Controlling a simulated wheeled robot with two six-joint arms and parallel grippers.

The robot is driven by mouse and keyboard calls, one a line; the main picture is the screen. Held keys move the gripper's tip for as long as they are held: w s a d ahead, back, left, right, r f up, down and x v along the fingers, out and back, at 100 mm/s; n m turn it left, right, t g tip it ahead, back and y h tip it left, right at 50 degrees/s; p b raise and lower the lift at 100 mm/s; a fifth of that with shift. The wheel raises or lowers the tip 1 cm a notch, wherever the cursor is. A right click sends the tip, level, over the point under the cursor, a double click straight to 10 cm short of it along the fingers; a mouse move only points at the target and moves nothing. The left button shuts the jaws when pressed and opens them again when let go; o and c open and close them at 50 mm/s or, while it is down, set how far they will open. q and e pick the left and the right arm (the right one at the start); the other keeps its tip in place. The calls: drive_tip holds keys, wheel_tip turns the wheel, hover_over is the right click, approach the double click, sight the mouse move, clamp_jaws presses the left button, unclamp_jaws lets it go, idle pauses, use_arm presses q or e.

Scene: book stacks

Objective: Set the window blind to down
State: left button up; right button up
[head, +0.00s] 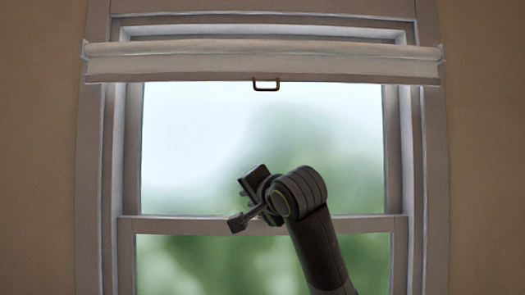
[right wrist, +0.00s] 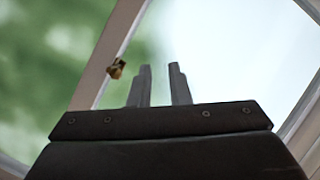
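The window blind (head: 262,66) is a pale roll with a short flat strip hanging at the top of the window. Its dark pull handle (head: 266,85) hangs at the middle of its lower edge. My right gripper (head: 246,202) is in front of the window, well below the handle and slightly left of it, touching neither. In the right wrist view, its two fingers (right wrist: 160,84) stand apart with nothing between them. The blind and handle do not show in that view. My left gripper is not in view.
The window's middle rail (head: 370,224) crosses behind my right arm. A small brass fitting (right wrist: 117,68) on the frame shows in the right wrist view. Bare wall (head: 485,150) flanks the window. The space between my gripper and the handle looks clear.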

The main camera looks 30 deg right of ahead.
drive_tip(key=s+r+m+t, duration=0.2)
drive_tip(key=s+r, duration=0.3)
drive_tip(key=r, duration=0.6)
drive_tip(key=m+t, duration=0.2)
drive_tip(key=m, duration=0.2)
approach(267, 90)
drive_tip(key=p+x, duration=1)
drive_tip(key=x, duration=0.1)
drive_tip(key=shift+w+r, duration=0.1)
drive_tip(key=shift+r, duration=0.05)
drive_tip(key=shift+w+d+p, duration=0.15)
drive_tip(key=shift+w+p, duration=0.25)
drive_tip(key=shift+w, duration=0.15)
clamp_jaws()
